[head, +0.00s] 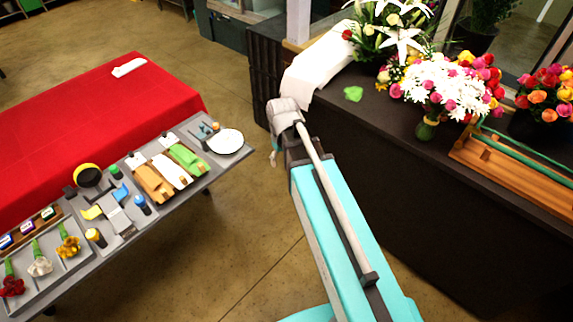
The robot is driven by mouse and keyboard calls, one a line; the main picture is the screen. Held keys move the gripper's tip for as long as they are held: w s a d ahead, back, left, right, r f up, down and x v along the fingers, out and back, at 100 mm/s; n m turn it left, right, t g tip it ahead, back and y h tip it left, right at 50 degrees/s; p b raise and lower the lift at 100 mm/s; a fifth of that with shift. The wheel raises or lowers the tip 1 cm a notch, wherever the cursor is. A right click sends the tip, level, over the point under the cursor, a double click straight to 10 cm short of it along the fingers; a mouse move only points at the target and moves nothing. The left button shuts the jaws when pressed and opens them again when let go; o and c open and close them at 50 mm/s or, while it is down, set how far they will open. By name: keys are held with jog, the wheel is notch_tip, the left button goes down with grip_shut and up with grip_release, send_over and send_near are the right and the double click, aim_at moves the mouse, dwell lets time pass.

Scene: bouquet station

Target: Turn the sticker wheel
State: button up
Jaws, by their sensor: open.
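A round white disc (226,141) with a dark rim lies at the right end of the grey work table. A black and yellow round piece (87,176) stands farther left on the same table. I cannot tell for certain which of the two is the sticker wheel. My gripper (274,157) shows only as a small part below the wrist, over the floor gap to the right of the work table. It is open and apart from both round things. Most of its fingers are hidden by my arm.
The grey table (186,199) also holds wrapped rolls (170,171), small bottles (141,204) and flower heads (68,247). A red-covered table (100,115) stands behind it. A dark counter (385,140) with bouquets is at right. Bare floor (240,220) lies between.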

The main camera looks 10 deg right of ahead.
jog(key=shift+s+d+f+m, duration=0.15)
jog(key=shift+s+d+m, duration=0.1)
jog(key=shift+s, duration=0.2)
jog(key=shift+s+d+f+m, duration=0.1)
jog(key=shift+s+d+m, duration=0.15)
jog(key=shift+s, duration=0.15)
jog(key=s+m, duration=0.1)
jog(key=s+d, duration=0.1)
jog(key=s, duration=0.1)
jog(key=s+m, duration=0.1)
jog(key=shift+s+d+m, duration=0.3)
jog(key=shift+s+d, duration=0.05)
jog(key=shift+d, duration=0.05)
dwell(0.8)
